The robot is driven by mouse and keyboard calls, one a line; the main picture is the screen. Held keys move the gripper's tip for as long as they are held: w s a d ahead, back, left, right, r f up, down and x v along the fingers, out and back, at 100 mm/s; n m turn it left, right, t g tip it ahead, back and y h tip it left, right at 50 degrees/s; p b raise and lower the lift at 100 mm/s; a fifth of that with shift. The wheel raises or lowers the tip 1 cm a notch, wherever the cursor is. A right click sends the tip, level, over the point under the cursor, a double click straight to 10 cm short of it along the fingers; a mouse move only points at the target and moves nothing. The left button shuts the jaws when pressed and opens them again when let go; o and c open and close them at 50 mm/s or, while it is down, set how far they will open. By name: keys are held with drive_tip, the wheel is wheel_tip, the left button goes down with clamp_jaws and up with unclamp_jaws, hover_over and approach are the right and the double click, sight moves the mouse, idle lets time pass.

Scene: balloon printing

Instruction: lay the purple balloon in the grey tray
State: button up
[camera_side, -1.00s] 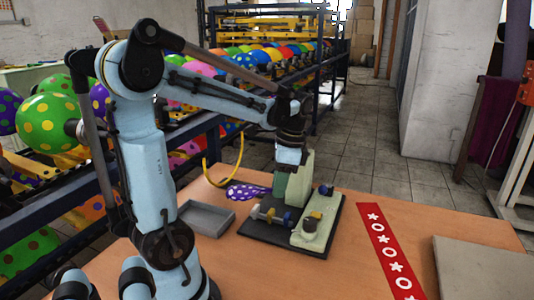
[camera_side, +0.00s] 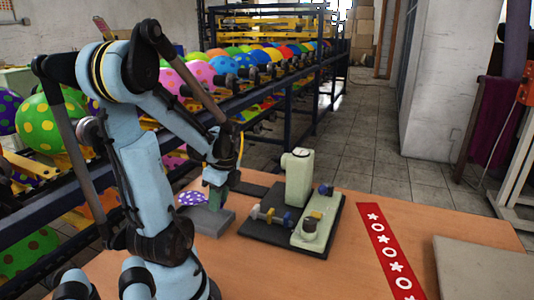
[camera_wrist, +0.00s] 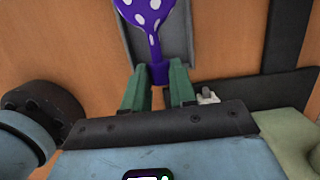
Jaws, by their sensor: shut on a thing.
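The purple balloon with white dots (camera_side: 190,198) is held by my gripper (camera_side: 216,198) above the grey tray (camera_side: 222,226). In the wrist view, the green fingers (camera_wrist: 160,76) are shut on the balloon's narrow neck, and its dotted body (camera_wrist: 145,12) points away from them. The tray (camera_wrist: 183,58) shows behind the balloon there, with tray surface visible on both sides of it. I cannot tell whether the balloon touches the tray. My gripper and the balloon hide part of the tray in the side view.
A printing device with a pale green column (camera_side: 298,178) stands on a dark base right of the tray. A red patterned strip (camera_side: 388,250) and a grey board (camera_side: 485,268) lie farther right. Racks of balloons (camera_side: 265,60) stand behind the table.

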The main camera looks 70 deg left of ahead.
sight(221, 209)
drive_tip(key=shift+f, duration=2.65)
drive_tip(key=o, duration=1)
drive_tip(key=shift+w+d+r, duration=0.9)
drive_tip(key=shift+r, duration=4.95)
drive_tip(key=w+d+n+t, duration=0.3)
drive_tip(key=w+d, duration=0.1)
drive_tip(key=d, duration=0.3)
drive_tip(key=w+d+n+t+h, duration=0.1)
drive_tip(key=w+d+n+t, duration=0.2)
drive_tip(key=w+d, duration=0.2)
drive_tip(key=w+d+r+n+t, duration=0.1)
drive_tip(key=w+d+n+t, duration=0.1)
drive_tip(key=d, duration=0.8)
drive_tip(key=shift+w+d+n+t+h, duration=0.1)
drive_tip(key=shift+w+n+t+h, duration=0.3)
drive_tip(key=shift+w, duration=0.9)
